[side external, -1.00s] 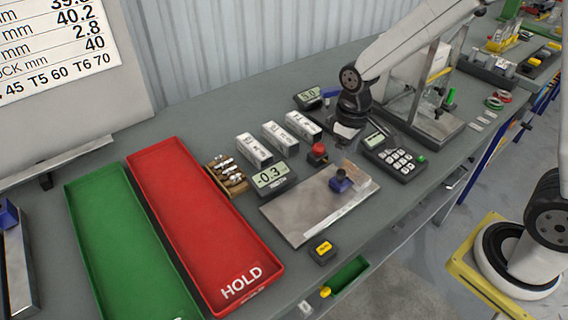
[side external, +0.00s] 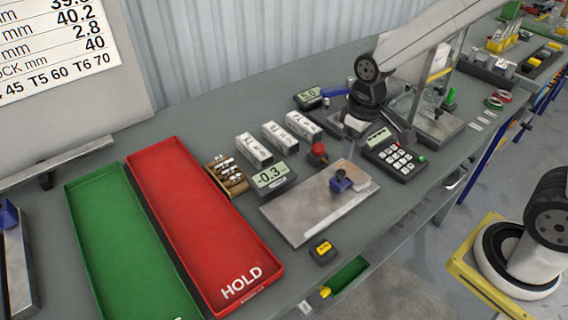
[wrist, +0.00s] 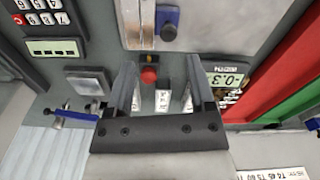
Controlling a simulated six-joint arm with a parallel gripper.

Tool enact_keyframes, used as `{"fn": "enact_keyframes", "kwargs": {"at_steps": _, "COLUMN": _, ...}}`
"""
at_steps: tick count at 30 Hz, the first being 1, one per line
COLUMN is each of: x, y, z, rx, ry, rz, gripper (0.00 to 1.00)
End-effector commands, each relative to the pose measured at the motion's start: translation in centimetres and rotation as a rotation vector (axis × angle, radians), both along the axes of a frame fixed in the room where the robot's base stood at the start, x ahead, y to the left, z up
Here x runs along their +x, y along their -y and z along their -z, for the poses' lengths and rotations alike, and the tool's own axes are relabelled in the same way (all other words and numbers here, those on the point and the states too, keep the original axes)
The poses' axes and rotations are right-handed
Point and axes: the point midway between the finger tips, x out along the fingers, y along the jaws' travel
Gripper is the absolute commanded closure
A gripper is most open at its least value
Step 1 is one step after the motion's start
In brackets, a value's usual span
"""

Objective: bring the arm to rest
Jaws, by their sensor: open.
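My gripper (wrist: 162,88) is open and empty in the wrist view, its two fingers apart. Between the fingers I see the red knob (wrist: 149,75) and white labelled blocks (wrist: 162,100) on the table below. In the side external view my arm reaches in from the upper right. Its wrist end is above the table, left of the keypad device (side external: 394,158) and beyond the metal plate (side external: 310,205). The fingertips are hard to make out in that view.
A red HOLD tray (side external: 200,225) and a green tray (side external: 125,250) lie on the left. Three labelled blocks (side external: 277,138), a display reading -0.3 (side external: 270,177) and a red knob (side external: 318,150) stand mid-table. A metal-framed fixture (side external: 440,122) stands close to my arm.

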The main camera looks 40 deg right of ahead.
Motion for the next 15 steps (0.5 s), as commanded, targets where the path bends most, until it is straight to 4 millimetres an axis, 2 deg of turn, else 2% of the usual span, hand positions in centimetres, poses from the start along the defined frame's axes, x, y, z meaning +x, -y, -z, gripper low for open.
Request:
{"fn": "enact_keyframes", "kwargs": {"at_steps": 9, "x": -4.6, "y": 1.7, "z": 1.2, "rx": 0.015, "ry": 0.127, "rz": 0.126, "gripper": 0.3}}
{"fn": "enact_keyframes", "kwargs": {"at_steps": 15, "x": -6.2, "y": 2.2, "z": 1.7, "rx": 0.022, "ry": 0.177, "rz": 0.172, "gripper": 0.3}}
